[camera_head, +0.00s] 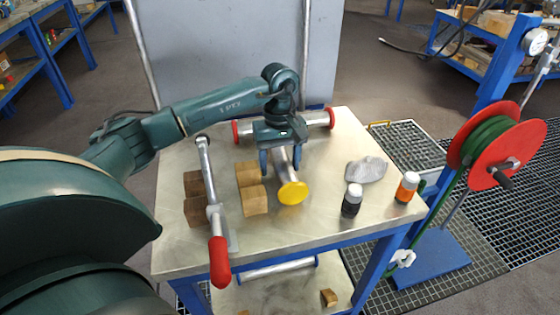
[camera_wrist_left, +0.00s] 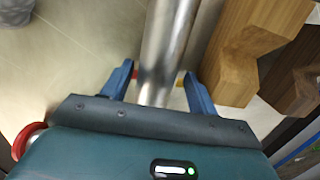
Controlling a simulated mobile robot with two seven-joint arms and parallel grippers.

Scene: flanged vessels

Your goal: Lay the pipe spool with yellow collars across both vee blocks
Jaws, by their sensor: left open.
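The pipe spool with yellow collars lies on the table; its near yellow collar (camera_head: 292,193) faces the front and its far end is hidden behind my gripper. Two wooden vee blocks stand to its left, one close beside it (camera_head: 251,198) and a darker one farther left (camera_head: 196,210). Both are empty of the spool. My left gripper (camera_head: 281,170) is open, pointing down over the spool. In the left wrist view the silver pipe (camera_wrist_left: 170,50) runs between the open blue fingers (camera_wrist_left: 158,88), and a vee block (camera_wrist_left: 245,50) is at right. My right gripper is not in view.
A red-collared spool (camera_head: 318,120) lies at the back. The front middle is clear.

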